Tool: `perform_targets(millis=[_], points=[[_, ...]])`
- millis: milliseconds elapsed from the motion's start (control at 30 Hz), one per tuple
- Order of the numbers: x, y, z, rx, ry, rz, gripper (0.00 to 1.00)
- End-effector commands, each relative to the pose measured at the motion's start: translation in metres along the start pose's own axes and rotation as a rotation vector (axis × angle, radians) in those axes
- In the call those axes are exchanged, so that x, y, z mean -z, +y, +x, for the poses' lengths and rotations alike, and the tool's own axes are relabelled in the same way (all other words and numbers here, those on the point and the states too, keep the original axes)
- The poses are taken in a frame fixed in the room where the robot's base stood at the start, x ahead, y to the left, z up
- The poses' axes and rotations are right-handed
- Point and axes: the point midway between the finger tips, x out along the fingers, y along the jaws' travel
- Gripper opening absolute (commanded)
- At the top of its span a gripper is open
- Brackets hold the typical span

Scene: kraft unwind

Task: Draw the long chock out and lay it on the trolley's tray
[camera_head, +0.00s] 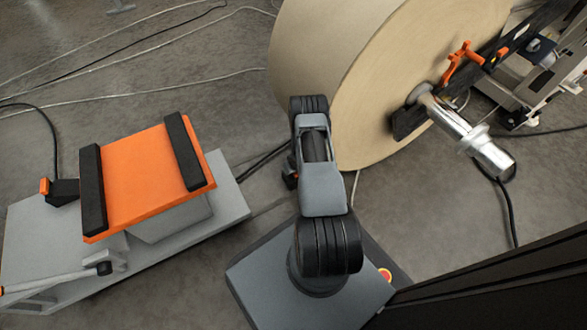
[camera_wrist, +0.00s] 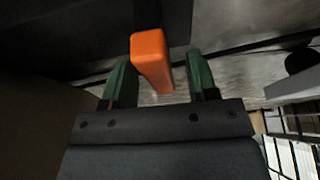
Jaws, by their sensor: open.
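An orange block (camera_wrist: 152,60), which looks like the end of the long chock, shows in the wrist view below a dark surface. My gripper (camera_wrist: 160,78) is open, with one green finger to the left of the block and one to the right. Gaps show on both sides, and I cannot tell how deep the block sits between the fingers. The rest of the block is hidden. In the head view my arm hides the gripper. An orange top (camera_head: 147,178) with two black bars, perhaps the trolley's tray, stands at left on a grey base and looks empty.
A large kraft paper roll (camera_head: 375,90) stands behind my arm, with a shiny metal shaft (camera_head: 465,137) sticking out of its face. Orange and white machine parts (camera_head: 525,85) stand at the right. Cables (camera_head: 150,82) lie on the grey floor at the back left.

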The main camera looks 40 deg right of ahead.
Motion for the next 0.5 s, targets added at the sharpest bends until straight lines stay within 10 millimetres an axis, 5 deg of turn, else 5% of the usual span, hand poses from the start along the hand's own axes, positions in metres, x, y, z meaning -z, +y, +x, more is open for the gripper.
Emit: perform_targets(millis=[333,500], points=[[0.0004,0.0000,0.0017,0.000,0.000,0.000,0.53],[0.0004,0.0001,0.0016,0.000,0.000,0.000,0.38]])
